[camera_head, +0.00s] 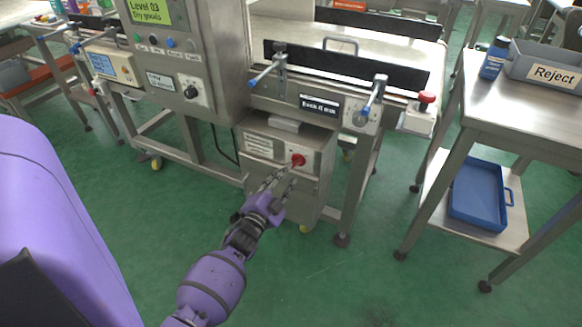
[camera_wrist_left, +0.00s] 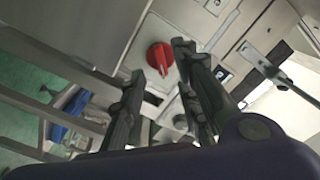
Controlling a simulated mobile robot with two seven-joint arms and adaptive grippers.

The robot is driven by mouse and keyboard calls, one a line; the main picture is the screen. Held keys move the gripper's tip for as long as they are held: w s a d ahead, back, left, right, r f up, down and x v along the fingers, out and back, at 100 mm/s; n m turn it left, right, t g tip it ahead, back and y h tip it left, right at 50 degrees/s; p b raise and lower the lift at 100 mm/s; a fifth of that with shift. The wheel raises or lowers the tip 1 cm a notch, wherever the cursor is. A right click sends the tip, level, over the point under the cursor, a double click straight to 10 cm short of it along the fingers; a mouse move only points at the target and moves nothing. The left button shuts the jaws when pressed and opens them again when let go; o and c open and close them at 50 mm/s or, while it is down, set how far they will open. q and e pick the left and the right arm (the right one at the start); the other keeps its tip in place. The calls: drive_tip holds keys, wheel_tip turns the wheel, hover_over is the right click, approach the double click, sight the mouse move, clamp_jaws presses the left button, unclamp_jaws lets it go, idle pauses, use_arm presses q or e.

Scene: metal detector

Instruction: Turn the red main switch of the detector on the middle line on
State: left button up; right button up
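The red main switch (camera_head: 298,160) is a rotary knob on the front of the grey metal cabinet (camera_head: 262,186) under the middle line. It also shows in the left wrist view (camera_wrist_left: 159,57), beyond the fingers and between their tips, on a light plate. My left gripper (camera_head: 280,180) is just left of and below the switch in the head view, with its fingers pointing up at it. Its fingers are apart in the left wrist view (camera_wrist_left: 168,62), with nothing between them, and the knob looks clear of them. My right gripper is not in view.
The detector (camera_head: 215,75) with a green display stands above left. A red-topped button box (camera_head: 420,115) sits at the conveyor's right end. A steel table (camera_head: 500,105) with a Reject bin (camera_head: 545,72) and a blue tray (camera_head: 480,205) is at right. The green floor in front is clear.

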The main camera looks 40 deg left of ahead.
use_arm(q)
drive_tip(key=v, duration=0.6)
drive_tip(key=shift+s, duration=0.4)
